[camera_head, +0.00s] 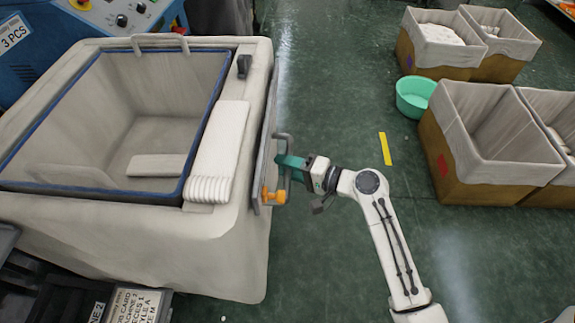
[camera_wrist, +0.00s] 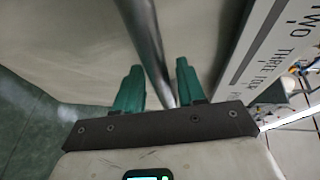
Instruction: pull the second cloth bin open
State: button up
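A large cloth-lined bin (camera_head: 240,252) with a blue-edged opening fills the left of the head view; whether it is the second bin I cannot tell. A grey bar handle (camera_head: 283,136) stands on its right side, above an orange knob (camera_head: 279,196). My gripper (camera_head: 283,162) is at this handle, its green fingers reaching in from the right. In the wrist view, a grey bar (camera_wrist: 147,40) runs between the two fingers of my gripper (camera_wrist: 157,78). The fingers are apart, with a gap beside the bar.
A folded pale cloth (camera_head: 220,145) lies on the bin's right rim, near a small black part (camera_head: 244,66). Several cloth-lined boxes (camera_head: 460,185) and a green tub (camera_head: 413,95) stand at the right. A lettered panel (camera_wrist: 275,40) is beside my gripper.

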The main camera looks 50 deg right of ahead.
jog(key=shift+o, duration=0.2)
jog(key=v, duration=1.1)
jog(key=shift+w+a, duration=0.1)
jog(key=shift+a, duration=0.05)
